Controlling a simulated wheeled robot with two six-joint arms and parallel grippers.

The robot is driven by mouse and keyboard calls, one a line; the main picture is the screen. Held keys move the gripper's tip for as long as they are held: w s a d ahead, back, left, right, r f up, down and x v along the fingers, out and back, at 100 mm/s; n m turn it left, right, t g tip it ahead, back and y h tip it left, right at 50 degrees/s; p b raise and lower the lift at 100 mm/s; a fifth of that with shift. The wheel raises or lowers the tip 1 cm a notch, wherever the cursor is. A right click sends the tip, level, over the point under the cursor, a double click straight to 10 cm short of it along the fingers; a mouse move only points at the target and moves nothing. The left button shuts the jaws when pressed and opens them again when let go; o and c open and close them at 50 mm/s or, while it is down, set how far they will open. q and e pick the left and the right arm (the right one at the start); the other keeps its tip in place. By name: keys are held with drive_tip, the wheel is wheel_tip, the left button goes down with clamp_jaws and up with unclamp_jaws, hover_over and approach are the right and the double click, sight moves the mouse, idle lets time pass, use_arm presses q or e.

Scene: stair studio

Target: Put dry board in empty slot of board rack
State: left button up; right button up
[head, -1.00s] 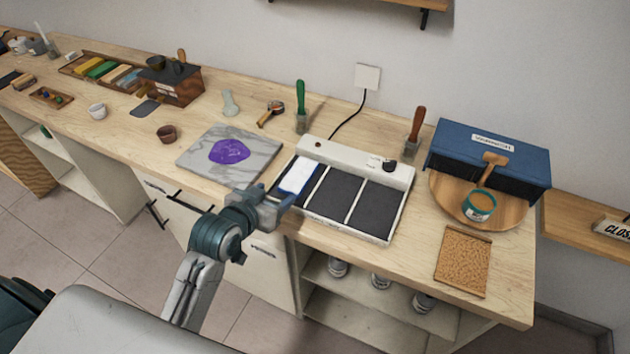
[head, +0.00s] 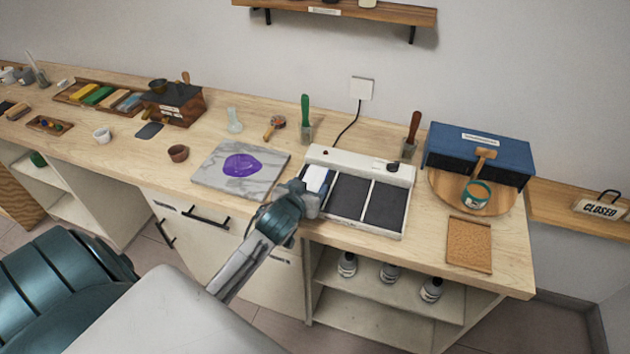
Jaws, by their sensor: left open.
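A flat white board (head: 315,179) lies on the left dark panel of a white three-panel unit (head: 360,162) with a knob and a cord. My left gripper (head: 308,197) is open at the near end of this board and hides its lower part. I cannot tell whether the fingers touch it. The middle panel (head: 348,196) and right panel (head: 384,207) of the unit are bare. I see nothing that is clearly a board rack, and I cannot tell whether the board is dry. My right gripper is not in view.
A marble slab (head: 212,178) with a purple patch (head: 242,164) lies left of the unit. To the right are a blue box (head: 480,146), a round wooden board (head: 445,192) with a teal tub (head: 476,194), and a tan textured panel (head: 470,245). Bottles stand on a shelf below.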

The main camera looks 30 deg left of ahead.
sight(313, 179)
use_arm(q)
drive_tip(key=shift+w+a, duration=0.1)
drive_tip(key=shift+w, duration=0.05)
drive_tip(key=p+x, duration=0.2)
drive_tip(key=x, duration=0.2)
drive_tip(key=shift+a, duration=0.1)
drive_tip(key=shift+w+a+f+p, duration=0.1)
drive_tip(key=shift+w+f+p, duration=0.1)
drive_tip(key=shift+p, duration=0.1)
drive_tip(key=shift+w+f, duration=0.1)
drive_tip(key=shift+w, duration=0.05)
drive_tip(key=c, duration=0.8)
drive_tip(key=shift+c, duration=0.2)
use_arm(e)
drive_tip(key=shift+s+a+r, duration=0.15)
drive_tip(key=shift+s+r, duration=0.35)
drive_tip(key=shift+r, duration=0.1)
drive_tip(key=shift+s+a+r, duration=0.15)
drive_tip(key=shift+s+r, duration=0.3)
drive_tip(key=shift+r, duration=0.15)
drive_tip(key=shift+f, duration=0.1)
